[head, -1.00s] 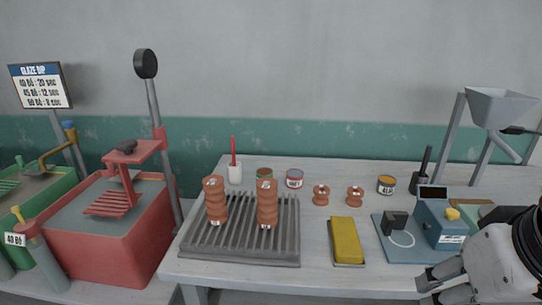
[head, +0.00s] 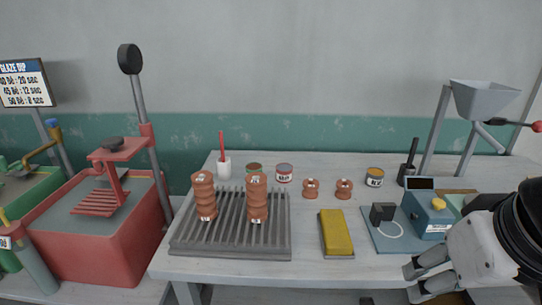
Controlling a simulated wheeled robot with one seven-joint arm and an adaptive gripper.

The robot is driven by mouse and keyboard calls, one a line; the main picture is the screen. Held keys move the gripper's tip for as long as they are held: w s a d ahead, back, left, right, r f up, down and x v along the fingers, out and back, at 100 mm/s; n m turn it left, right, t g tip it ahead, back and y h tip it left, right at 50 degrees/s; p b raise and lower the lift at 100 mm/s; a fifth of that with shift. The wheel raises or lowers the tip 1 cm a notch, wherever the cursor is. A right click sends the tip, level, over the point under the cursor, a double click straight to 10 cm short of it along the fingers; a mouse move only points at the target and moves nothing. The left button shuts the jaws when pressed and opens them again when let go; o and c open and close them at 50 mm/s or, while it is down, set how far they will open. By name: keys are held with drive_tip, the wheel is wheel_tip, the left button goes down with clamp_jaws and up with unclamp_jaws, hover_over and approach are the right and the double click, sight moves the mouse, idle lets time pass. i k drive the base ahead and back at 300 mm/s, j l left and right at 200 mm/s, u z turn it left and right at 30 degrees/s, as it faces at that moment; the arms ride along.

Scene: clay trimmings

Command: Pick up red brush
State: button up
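The red brush (head: 221,144) stands upright in a small white cup (head: 224,168) at the back left of the table. Only its red handle shows; its lower end is hidden in the cup. My gripper (head: 411,284) is at the lower right, over the table's front edge and far from the brush. Its two fingers are spread apart with nothing visible between them.
A grey ribbed rack (head: 190,243) with two brown ridged pieces (head: 256,197) stands in front of the cup. Small cans (head: 284,174), a yellow block (head: 336,232) and a blue device (head: 427,212) stand to the right. A dark brush holder (head: 408,171) is at the back right.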

sight(221, 134)
drive_tip(key=i+j+u, duration=0.2)
drive_tip(key=i, duration=0.4)
drive_tip(key=i+u, duration=0.15)
drive_tip(key=i, duration=0.5)
drive_tip(key=j, duration=0.1)
